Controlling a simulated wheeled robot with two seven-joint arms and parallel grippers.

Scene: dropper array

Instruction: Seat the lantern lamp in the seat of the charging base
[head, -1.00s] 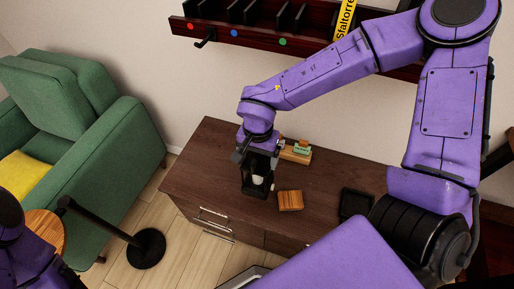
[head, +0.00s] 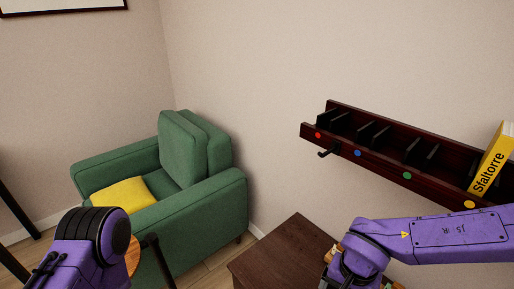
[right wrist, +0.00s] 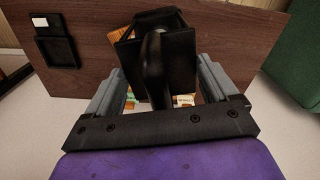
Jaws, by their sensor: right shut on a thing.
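The lantern lamp (right wrist: 152,62), a black open frame with a handle, is between the fingers of my right gripper (right wrist: 162,90) in the right wrist view. The gripper is shut on its handle. A black square piece with a raised rim and a white patch (right wrist: 57,52) lies on the table at the upper left there, apart from the lamp; it looks like the charging base. In the head view my right wrist is at the bottom right, and the lamp and the black piece are out of frame. My left arm shows at the lower left, its gripper out of view.
The dark wooden table (head: 290,250) shows only a corner in the head view. A wall shelf (head: 390,150) with colored dots, a hook and a yellow book (head: 491,165) is above it. A green armchair (head: 185,190) with a yellow cushion (head: 123,194) stands left of the table.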

